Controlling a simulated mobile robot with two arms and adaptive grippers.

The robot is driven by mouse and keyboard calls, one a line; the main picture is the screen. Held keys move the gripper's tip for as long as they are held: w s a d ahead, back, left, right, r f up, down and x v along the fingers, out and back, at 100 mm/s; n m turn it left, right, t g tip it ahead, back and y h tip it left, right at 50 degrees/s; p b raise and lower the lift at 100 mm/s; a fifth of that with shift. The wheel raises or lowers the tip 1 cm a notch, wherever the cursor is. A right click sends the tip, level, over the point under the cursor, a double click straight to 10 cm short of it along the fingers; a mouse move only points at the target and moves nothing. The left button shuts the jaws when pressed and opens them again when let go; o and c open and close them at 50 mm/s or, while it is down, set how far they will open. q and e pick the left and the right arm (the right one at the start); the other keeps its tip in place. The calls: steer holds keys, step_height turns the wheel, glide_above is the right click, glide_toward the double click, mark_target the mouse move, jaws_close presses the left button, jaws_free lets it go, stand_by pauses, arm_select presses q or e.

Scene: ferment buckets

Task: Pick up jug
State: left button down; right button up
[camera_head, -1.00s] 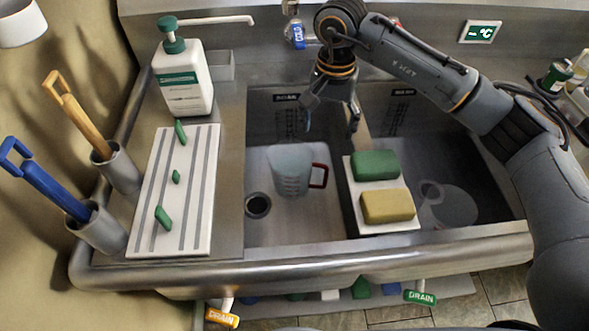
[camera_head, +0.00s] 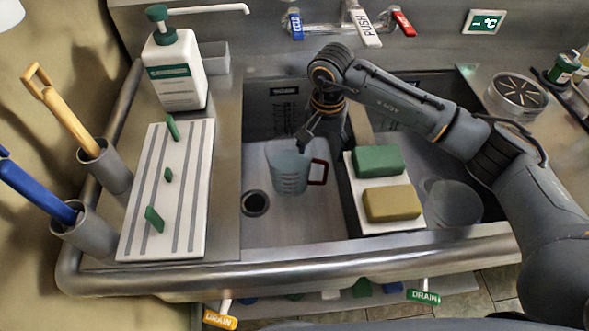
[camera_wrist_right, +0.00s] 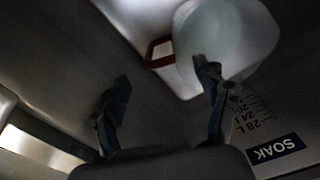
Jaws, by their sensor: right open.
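A translucent measuring jug (camera_head: 289,170) with a red handle (camera_head: 319,172) stands in the left sink basin. My right gripper (camera_head: 322,140) is open and empty, just behind and above the jug's right rear rim. In the right wrist view the jug (camera_wrist_right: 225,42) is at the top right, with its red handle (camera_wrist_right: 156,52) to its left. The two fingers of the gripper (camera_wrist_right: 162,100) are spread apart there, and one fingertip overlaps the jug in the picture; I cannot tell whether it touches. My left gripper is not in view.
A caddy (camera_head: 391,224) with a green sponge (camera_head: 378,160) and a yellow sponge (camera_head: 392,203) sits on the divider right of the jug. A drain hole (camera_head: 255,203) lies left of the jug. A white pump bottle (camera_head: 176,75) stands on the left ledge.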

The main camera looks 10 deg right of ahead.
mark_target(319, 160)
step_height(319, 160, down, 5)
steer(key=shift+a+f+p, duration=0.1)
steer(key=shift+a+p, duration=0.05)
steer(key=shift+p, duration=0.4)
steer(key=shift+c, duration=0.3)
jaws_close()
